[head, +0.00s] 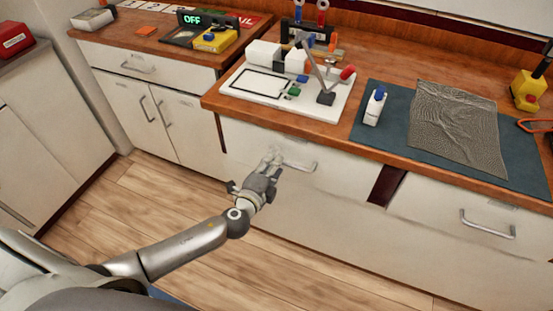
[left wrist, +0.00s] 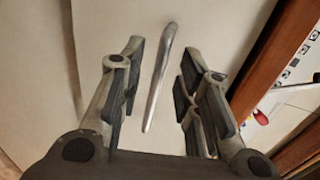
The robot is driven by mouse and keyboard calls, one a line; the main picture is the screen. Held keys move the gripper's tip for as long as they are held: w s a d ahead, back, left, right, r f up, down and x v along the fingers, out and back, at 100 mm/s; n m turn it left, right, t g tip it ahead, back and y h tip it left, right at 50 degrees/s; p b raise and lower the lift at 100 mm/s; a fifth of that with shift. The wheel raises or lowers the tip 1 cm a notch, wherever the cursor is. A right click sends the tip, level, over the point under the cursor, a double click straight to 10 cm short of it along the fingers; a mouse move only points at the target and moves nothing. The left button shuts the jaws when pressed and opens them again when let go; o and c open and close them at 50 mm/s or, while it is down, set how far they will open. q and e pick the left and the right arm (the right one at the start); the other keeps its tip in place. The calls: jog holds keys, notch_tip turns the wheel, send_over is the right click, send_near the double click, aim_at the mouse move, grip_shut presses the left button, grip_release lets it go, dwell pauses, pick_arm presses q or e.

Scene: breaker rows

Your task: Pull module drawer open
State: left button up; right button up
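A white drawer front (head: 247,140) with a metal bar handle (head: 299,165) sits in the middle counter, below the white board. It looks closed. I cannot read any label saying it is the module drawer. My left gripper (head: 271,161) is at the left end of this handle in the head view. In the left wrist view the gripper's fingers (left wrist: 163,58) are spread open. The bar handle (left wrist: 159,78) shows between them, with a gap on both sides. My right gripper is not in view.
Another drawer with a handle (head: 488,226) is on the right. A third drawer with a handle (head: 137,67) is in the left counter. The wooden countertop (head: 210,102) overhangs the drawers. A white board (head: 318,107) and a blue mat (head: 392,138) lie on it. The wood floor is clear.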

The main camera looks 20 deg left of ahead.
pick_arm(q)
jog(key=shift+x, duration=1.65)
grip_shut()
